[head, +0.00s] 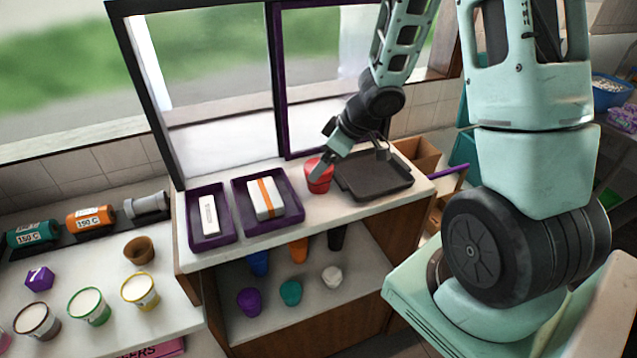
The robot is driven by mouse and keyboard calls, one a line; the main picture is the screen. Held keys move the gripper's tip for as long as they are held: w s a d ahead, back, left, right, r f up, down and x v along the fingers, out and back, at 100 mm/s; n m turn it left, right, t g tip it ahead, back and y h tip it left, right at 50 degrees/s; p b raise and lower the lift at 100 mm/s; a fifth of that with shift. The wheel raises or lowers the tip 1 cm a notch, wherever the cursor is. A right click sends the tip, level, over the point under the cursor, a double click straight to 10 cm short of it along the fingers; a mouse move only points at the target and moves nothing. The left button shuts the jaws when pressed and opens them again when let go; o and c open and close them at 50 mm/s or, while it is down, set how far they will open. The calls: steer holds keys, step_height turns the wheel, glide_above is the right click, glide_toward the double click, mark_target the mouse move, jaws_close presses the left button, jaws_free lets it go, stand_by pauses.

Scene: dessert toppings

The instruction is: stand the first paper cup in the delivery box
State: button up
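A red cup (320,186) is on or just above the white counter, left of the dark tray. My gripper (326,165) points down at it, with a finger against or in front of its upper part. The far finger is hidden, so I cannot tell if the gripper is closed on the cup or if the cup is lifted. A brown paper-like cup (138,254) stands on the left counter. An open brown cardboard box (418,153) stands behind the right end of the counter, partly hidden; I cannot tell if it is the delivery box.
A dark tray (372,180) lies right of the red cup. Two purple trays (190,222) (292,203) hold white packs at left. Several coloured cup-like items, such as a purple one (249,302), stand on the shelf below. Several tubs (139,290) stand at far left. A window frame (281,90) rises behind.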

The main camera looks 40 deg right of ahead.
steer(key=b+x, duration=0.1)
steer(key=x, duration=0.5)
steer(key=shift+s+d+b, duration=0.1)
steer(key=shift+b, duration=0.25)
steer(key=c, duration=1.2)
steer(key=shift+r, duration=0.1)
steer(key=shift+c, duration=0.2)
